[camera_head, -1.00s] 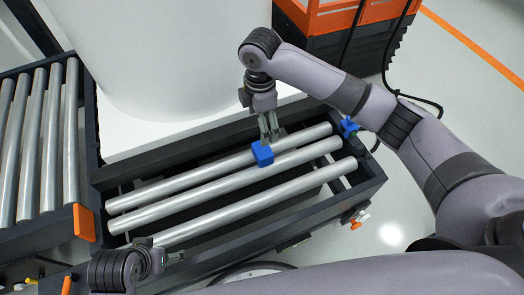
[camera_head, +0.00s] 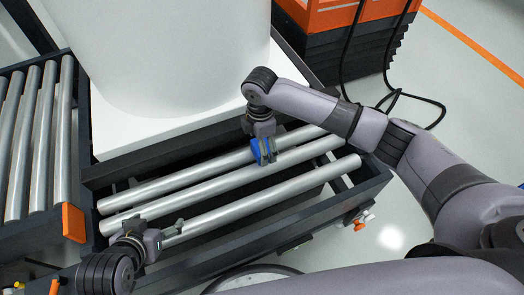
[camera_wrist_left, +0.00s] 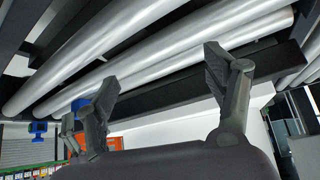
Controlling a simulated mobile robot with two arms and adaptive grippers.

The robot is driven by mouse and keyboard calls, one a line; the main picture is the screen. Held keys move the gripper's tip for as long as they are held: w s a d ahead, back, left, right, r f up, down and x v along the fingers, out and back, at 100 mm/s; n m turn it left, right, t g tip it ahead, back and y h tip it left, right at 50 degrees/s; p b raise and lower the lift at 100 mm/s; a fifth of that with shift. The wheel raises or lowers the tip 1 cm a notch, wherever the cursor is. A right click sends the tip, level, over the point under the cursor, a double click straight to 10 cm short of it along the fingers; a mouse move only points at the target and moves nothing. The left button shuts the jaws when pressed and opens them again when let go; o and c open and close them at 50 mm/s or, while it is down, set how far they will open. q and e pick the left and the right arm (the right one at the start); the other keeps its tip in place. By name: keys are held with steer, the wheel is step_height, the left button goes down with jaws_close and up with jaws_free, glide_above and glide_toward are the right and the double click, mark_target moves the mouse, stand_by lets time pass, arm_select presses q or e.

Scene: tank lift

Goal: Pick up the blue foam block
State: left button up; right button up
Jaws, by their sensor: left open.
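The blue foam block (camera_head: 262,151) sits on the metal rollers of the conveyor, near the middle of the head view. My right gripper (camera_head: 263,153) reaches down from above, with its fingers on either side of the block. Whether they press on it is not clear. My left gripper (camera_head: 180,229) is open and empty over the near-left rollers, well apart from the block. In the left wrist view, its two spread fingers (camera_wrist_left: 160,78) show with rollers beyond. A blue patch behind one finger there is too hidden to identify.
The conveyor's dark frame (camera_head: 290,228) surrounds the rollers. A large white cylinder (camera_head: 170,55) stands just behind it. Another roller section (camera_head: 40,140) adjoins at left. An orange and black unit (camera_head: 335,30) with hanging cables stands at the back. Clear floor lies at right.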

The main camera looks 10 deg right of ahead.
step_height(320, 180, down, 2)
steer(key=shift+f+b, duration=0.2)
steer(key=shift+b, duration=0.15)
steer(key=shift+f, duration=0.15)
arm_select(q)
steer(key=w+r+t, duration=0.1)
steer(key=w+d+r+t, duration=0.1)
steer(key=w, duration=0.1)
steer(key=w+r, duration=0.1)
steer(key=shift+w+d+t+h, duration=0.25)
steer(key=shift+d+t+h, duration=0.05)
steer(key=shift+t+h, duration=0.1)
arm_select(e)
steer(key=shift+c, duration=0.4)
steer(key=c, duration=0.9)
